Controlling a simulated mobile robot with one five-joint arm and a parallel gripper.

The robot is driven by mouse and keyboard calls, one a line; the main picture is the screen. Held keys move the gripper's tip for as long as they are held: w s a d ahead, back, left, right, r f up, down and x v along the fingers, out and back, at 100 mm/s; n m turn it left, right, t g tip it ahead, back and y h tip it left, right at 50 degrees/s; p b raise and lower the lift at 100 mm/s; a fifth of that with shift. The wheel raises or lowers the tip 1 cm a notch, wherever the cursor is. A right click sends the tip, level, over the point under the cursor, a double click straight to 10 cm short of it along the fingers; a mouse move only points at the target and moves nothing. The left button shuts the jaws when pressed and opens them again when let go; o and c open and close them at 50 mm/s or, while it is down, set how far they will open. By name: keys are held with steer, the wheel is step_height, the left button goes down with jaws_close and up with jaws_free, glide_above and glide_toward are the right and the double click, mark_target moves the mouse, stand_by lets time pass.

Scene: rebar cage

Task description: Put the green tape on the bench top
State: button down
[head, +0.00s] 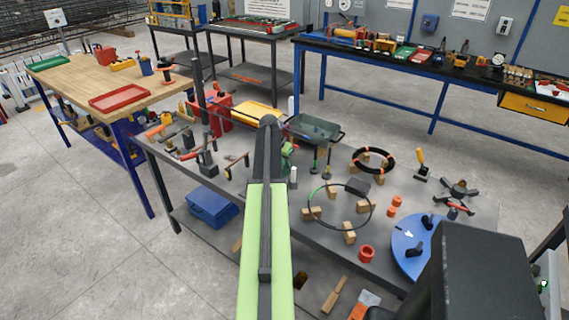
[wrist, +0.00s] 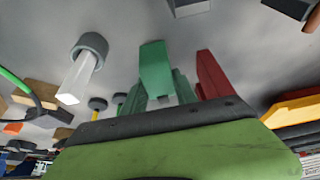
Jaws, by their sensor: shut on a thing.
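My gripper (wrist: 182,72) shows in the wrist view beyond a black bar, with a green piece on one side and a dark red piece on the other. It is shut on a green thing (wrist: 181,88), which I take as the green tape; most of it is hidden. In the head view, a bit of green (head: 287,150) shows beside the end of my arm, which hides the rest. The grey bench top (head: 315,238) lies under and around it, crowded with things. Its exact height above the bench is hard to tell.
A white cylinder with a grey ring (wrist: 80,72) stands close by.

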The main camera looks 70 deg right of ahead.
steer(key=c, duration=1)
jaws_free()
steer(key=shift+o, duration=0.2)
steer(key=shift+r, duration=0.1)
steer(key=p+v, duration=1.1)
steer(key=v, duration=0.1)
steer(key=shift+p, duration=0.3)
steer(key=shift+a, duration=0.1)
